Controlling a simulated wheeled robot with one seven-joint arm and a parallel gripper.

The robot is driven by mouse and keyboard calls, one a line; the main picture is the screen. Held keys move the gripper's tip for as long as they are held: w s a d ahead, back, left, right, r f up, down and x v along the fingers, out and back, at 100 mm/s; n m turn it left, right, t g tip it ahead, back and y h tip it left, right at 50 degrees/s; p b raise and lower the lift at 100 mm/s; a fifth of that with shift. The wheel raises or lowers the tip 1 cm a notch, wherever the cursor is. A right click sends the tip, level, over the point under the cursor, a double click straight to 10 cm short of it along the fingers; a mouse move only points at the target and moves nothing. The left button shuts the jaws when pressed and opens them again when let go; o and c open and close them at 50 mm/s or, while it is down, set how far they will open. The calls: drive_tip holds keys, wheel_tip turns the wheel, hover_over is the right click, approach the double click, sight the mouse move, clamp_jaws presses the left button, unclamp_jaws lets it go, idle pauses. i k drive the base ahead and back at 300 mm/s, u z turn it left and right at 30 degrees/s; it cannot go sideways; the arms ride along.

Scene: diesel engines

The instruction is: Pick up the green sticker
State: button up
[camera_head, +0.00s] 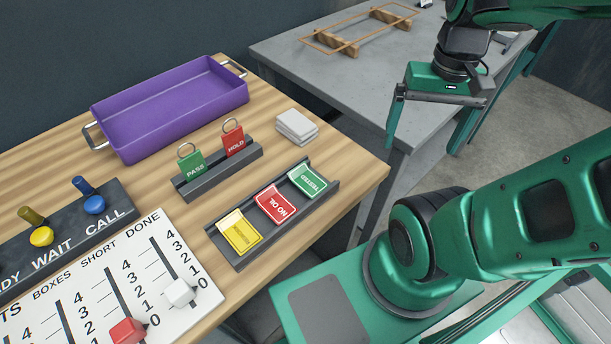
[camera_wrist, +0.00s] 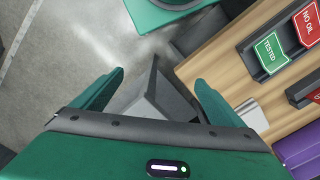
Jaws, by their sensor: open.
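The green sticker (camera_head: 308,181), marked TESTED, lies at the right end of a dark sticker tray (camera_head: 246,258) on the wooden table. It also shows in the wrist view at the upper right (camera_wrist: 270,52). In the tray beside it are a red NO OIL sticker (camera_head: 276,204) and a yellow sticker (camera_head: 240,233). My gripper (camera_head: 431,128) is open and empty, raised to the right of the wooden table near the grey table. In the wrist view its two fingers (camera_wrist: 157,88) are spread apart with no sticker between them.
Behind the tray are a rack (camera_head: 222,176) with green PASS and red HOLD tags, a white stack (camera_head: 296,126) and a purple bin (camera_head: 170,115). A slider board (camera_head: 100,295) and a peg board (camera_head: 60,236) lie left. The grey table (camera_head: 330,76) holds a wooden frame (camera_head: 360,30).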

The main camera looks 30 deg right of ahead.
sight(302, 177)
drive_tip(key=z, duration=0.2)
drive_tip(key=k, duration=1.55)
drive_tip(key=u, duration=0.2)
drive_tip(key=i, duration=1)
